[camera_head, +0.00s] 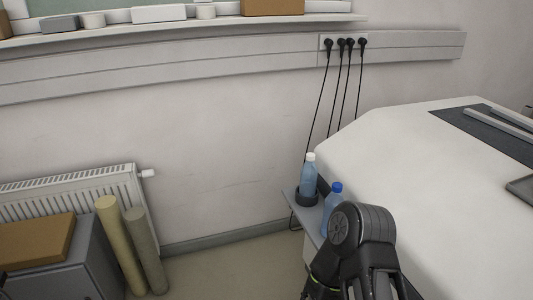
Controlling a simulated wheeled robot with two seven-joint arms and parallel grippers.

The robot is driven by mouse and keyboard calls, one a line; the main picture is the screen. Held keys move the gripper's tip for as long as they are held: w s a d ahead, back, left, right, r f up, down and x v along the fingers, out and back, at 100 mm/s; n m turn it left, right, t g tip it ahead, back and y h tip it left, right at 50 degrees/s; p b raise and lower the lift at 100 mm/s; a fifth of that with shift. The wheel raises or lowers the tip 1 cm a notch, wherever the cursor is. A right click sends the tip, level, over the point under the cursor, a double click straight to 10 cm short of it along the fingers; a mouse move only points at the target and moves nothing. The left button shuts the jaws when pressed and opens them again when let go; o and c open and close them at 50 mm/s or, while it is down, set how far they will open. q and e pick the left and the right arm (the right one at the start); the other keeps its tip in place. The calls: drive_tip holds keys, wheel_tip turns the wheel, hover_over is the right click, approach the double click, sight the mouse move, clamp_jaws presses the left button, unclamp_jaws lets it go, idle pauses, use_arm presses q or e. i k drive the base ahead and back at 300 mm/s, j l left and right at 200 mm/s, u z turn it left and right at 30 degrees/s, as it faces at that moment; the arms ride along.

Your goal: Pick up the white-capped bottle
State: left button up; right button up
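The white-capped bottle (309,176) is clear light blue and stands upright on a small grey shelf (291,199) beside the white table. Its lower part is inside or behind a dark round holder (306,197). A blue-capped bottle (333,202) stands in front of it, to the right, its base hidden by my dark arm. That arm rises from the bottom edge, right of centre, nearer than both bottles. Neither gripper's fingers can be made out, and nothing is seen holding the white-capped bottle.
The large white table (430,190) fills the right side, with a dark mat (480,135) on it. Black cables (334,105) hang from wall sockets behind the bottles. At left are a radiator (80,190), a grey cabinet (75,265) and two rolls (120,245). Floor shows between.

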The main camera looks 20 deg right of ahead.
sight(309, 172)
drive_tip(key=i+u, duration=0.2)
drive_tip(key=i, duration=0.45)
drive_tip(key=i+u, duration=0.2)
drive_tip(key=i, duration=0.5)
drive_tip(key=i+l+u, duration=0.2)
drive_tip(key=i, duration=0.45)
drive_tip(key=z, duration=3.65)
drive_tip(key=k+j, duration=0.05)
